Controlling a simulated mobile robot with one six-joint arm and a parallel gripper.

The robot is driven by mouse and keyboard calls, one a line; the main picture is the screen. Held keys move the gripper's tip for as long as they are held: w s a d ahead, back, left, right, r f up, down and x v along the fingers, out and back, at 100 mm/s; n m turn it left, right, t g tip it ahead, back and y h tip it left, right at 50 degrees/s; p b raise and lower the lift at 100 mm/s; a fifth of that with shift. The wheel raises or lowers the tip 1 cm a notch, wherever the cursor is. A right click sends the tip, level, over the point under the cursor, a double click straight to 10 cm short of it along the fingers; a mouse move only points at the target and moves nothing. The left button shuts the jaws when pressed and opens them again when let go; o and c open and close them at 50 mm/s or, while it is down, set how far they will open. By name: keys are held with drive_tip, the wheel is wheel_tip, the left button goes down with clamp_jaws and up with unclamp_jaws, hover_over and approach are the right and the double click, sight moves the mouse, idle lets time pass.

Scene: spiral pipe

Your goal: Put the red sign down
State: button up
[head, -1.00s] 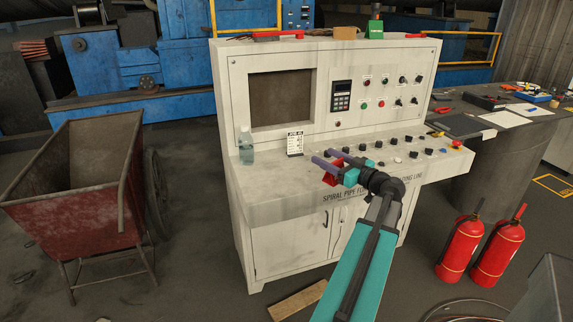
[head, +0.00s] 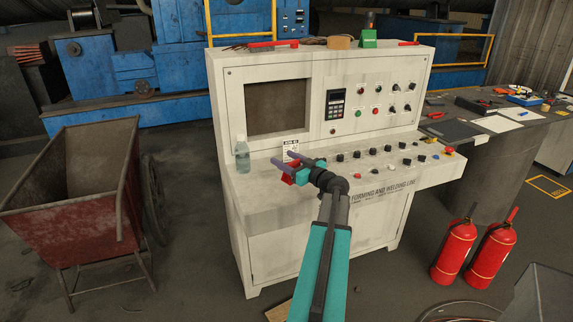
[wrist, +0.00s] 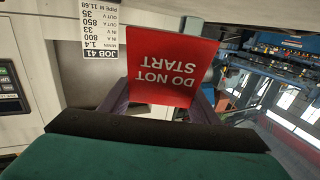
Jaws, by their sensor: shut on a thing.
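The red sign (wrist: 170,68), lettered "DO NOT START", shows upside down in the wrist view between the purple fingers of my gripper (wrist: 165,105). In the head view a small part of the red sign (head: 289,178) shows beside my gripper (head: 296,161). My gripper is shut on the sign, over the left part of the console's sloped desk (head: 260,198). I cannot tell whether the sign touches the desk.
A clear bottle (head: 242,154) stands left of my gripper. A white job card (head: 290,150) stands just behind the fingers and shows in the wrist view (wrist: 100,30). Knobs (head: 388,150) line the desk to the right.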

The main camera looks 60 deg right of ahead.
drive_tip(key=shift+w, duration=0.1)
idle(0.3)
drive_tip(key=shift+f+p, duration=0.7)
drive_tip(key=shift+f, duration=1.05)
drive_tip(key=shift+f+b, duration=0.15)
drive_tip(key=shift+b, duration=0.25)
drive_tip(key=o, duration=1)
drive_tip(key=shift+o, duration=0.2)
drive_tip(key=shift+r+p, duration=0.25)
drive_tip(key=shift+p, duration=0.15)
drive_tip(key=shift+s+a+f, duration=0.1)
drive_tip(key=shift+s+f, duration=0.05)
drive_tip(key=shift+s, duration=0.15)
drive_tip(key=b+v, duration=0.3)
drive_tip(key=v, duration=0.8)
drive_tip(key=shift+s, duration=0.2)
